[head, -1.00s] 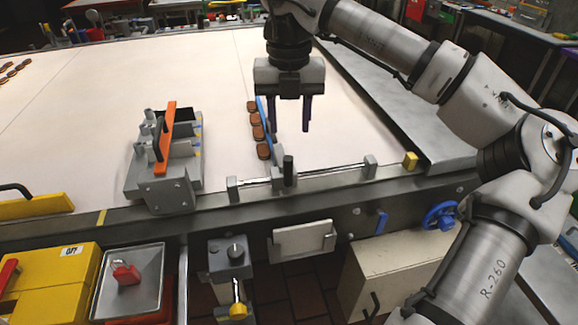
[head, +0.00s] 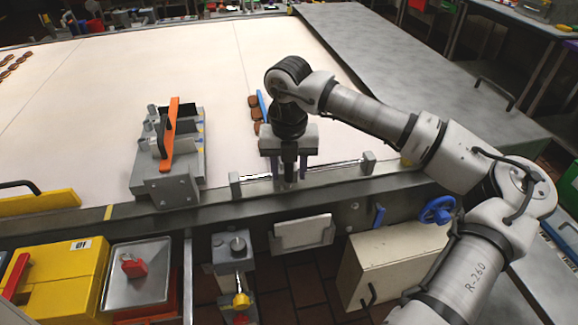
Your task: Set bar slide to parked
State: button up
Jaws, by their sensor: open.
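The bar slide's rail (head: 335,169) runs along the near edge of the pale table, between two grey end blocks (head: 235,186) (head: 369,162). Its carriage, with an upright black knob (head: 289,157), sits left of the rail's middle. A blue bar (head: 262,103) reaches back from the carriage over the table; my gripper hides part of it. My gripper (head: 290,172) points down at the carriage, its dark fingers open, one on each side of the knob. I cannot tell whether they touch it.
Brown biscuits (head: 255,112) lie left of the blue bar. A grey fixture with an orange bar (head: 169,135) stands left of the rail. A blue handwheel (head: 437,210) and a white panel (head: 303,233) are below the edge. The table's middle is clear.

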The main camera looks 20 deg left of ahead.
grip_shut()
jog(key=w+d+b, duration=0.5)
jog(key=w+d, duration=0.4)
jog(key=d, duration=0.5)
jog(key=shift+w+d, duration=0.2)
jog(key=shift+w, duration=0.2)
jog(key=shift+r, duration=0.15)
grip_release()
jog(key=shift+w+d, duration=0.1)
jog(key=shift+d, duration=0.1)
